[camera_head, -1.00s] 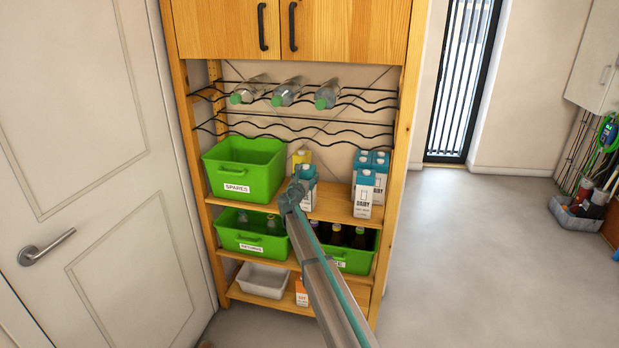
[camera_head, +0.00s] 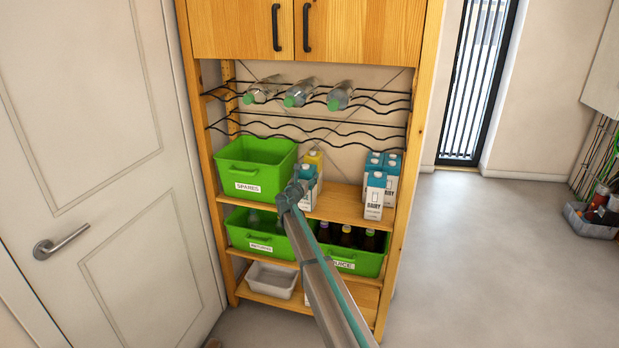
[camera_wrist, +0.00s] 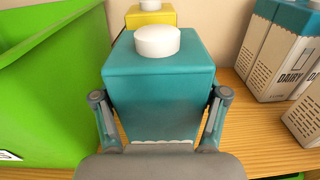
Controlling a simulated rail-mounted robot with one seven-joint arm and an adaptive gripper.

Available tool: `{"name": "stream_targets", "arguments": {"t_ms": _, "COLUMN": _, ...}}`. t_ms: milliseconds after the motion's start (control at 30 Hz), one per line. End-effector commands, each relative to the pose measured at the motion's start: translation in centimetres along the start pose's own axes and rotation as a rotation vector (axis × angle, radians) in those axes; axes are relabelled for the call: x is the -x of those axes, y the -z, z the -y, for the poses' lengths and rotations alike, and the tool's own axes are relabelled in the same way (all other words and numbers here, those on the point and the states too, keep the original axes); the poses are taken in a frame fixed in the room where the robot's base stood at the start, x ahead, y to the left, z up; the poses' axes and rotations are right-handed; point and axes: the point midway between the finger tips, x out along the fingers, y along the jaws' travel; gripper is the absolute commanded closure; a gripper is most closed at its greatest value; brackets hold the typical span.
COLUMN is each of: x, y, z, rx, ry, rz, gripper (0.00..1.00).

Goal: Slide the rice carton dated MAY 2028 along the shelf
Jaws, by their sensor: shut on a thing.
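My gripper (camera_wrist: 160,122) is shut on a teal-topped carton (camera_wrist: 158,72) with a white cap, one finger against each side. The carton is upright. In the head view the same carton (camera_head: 308,181) is on the shelf beside the green SPARES bin, partly hidden by my arm. A yellow-topped carton (camera_wrist: 150,16) stands just behind it, also seen in the head view (camera_head: 314,158). No date or rice label can be read on either carton, so I cannot tell which is dated MAY 2028.
The green SPARES bin (camera_head: 256,169) is close on the left. Several teal-topped DAIRY cartons (camera_head: 376,193) stand at the right end of the shelf (camera_head: 341,204), with bare board between. Bottles (camera_head: 298,93) lie on the wire rack above. Green bins (camera_head: 262,243) stand below.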

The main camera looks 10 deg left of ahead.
Motion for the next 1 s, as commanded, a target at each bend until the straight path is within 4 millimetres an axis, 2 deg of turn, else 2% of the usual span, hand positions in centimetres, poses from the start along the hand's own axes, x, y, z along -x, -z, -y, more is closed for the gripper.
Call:
{"name": "stream_targets", "arguments": {"t_ms": 133, "x": 0.08, "y": -0.05, "z": -0.68, "rx": -0.001, "ry": -0.002, "rz": 0.0, "gripper": 0.97}}
{"name": "stream_targets", "arguments": {"t_ms": 467, "x": 0.14, "y": -0.04, "z": -0.85, "rx": 0.0, "ry": -0.002, "rz": 0.0, "gripper": 0.97}}
{"name": "stream_targets", "arguments": {"t_ms": 500, "x": 0.14, "y": -0.04, "z": -0.85, "rx": -0.001, "ry": -0.002, "rz": 0.0, "gripper": 0.23}}
{"name": "stream_targets", "arguments": {"t_ms": 633, "x": 0.14, "y": -0.04, "z": -0.81, "rx": 0.0, "ry": -0.001, "rz": 0.0, "gripper": 0.01}}
{"name": "stream_targets", "arguments": {"t_ms": 1000, "x": 0.19, "y": -0.01, "z": -0.73, "rx": 0.0, "ry": 0.0, "rz": 0.0, "gripper": 0.0}}
